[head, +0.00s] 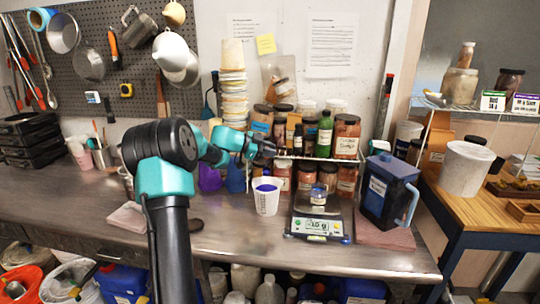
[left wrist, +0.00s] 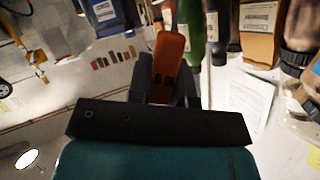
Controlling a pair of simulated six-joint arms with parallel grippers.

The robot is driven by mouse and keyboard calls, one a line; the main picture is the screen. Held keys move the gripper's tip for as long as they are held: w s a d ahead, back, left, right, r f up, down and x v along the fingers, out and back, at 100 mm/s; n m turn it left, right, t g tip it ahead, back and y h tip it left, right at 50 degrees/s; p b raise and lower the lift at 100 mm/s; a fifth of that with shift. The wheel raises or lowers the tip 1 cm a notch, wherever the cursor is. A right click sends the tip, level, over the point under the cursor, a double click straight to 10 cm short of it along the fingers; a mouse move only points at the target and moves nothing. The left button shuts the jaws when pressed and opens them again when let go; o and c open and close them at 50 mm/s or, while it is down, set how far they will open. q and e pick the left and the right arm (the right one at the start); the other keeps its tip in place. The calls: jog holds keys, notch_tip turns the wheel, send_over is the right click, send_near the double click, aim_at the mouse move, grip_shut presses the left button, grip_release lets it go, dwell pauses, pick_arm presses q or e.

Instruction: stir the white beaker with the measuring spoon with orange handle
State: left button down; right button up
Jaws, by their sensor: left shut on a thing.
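The white beaker (head: 266,203) stands upright on the metal bench in the head view, with blue liquid inside. My left gripper (head: 270,149) is above the beaker, in front of the shelf of jars. In the left wrist view my left gripper (left wrist: 166,88) is shut on the orange handle of the measuring spoon (left wrist: 167,62). The spoon's bowl is hidden in both views, and I cannot make out the spoon clearly in the head view. My right gripper is not in view.
A scale (head: 320,218) with a small jar on it stands right of the beaker, and a blue jug (head: 388,190) stands further right. Jars fill the rack (head: 310,158) behind. The bench (head: 240,240) is clear in front of the beaker.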

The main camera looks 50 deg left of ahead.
pick_arm(q)
jog(key=shift+w+a+r+n+g+h, duration=0.4)
jog(key=shift+w+a+n, duration=0.2)
jog(key=shift+a+n, duration=0.2)
jog(key=shift+w+a+r+n+g+h, duration=0.35)
jog(key=shift+w+a+r+n, duration=0.2)
jog(key=shift+a+n, duration=0.25)
jog(key=shift+w, duration=0.1)
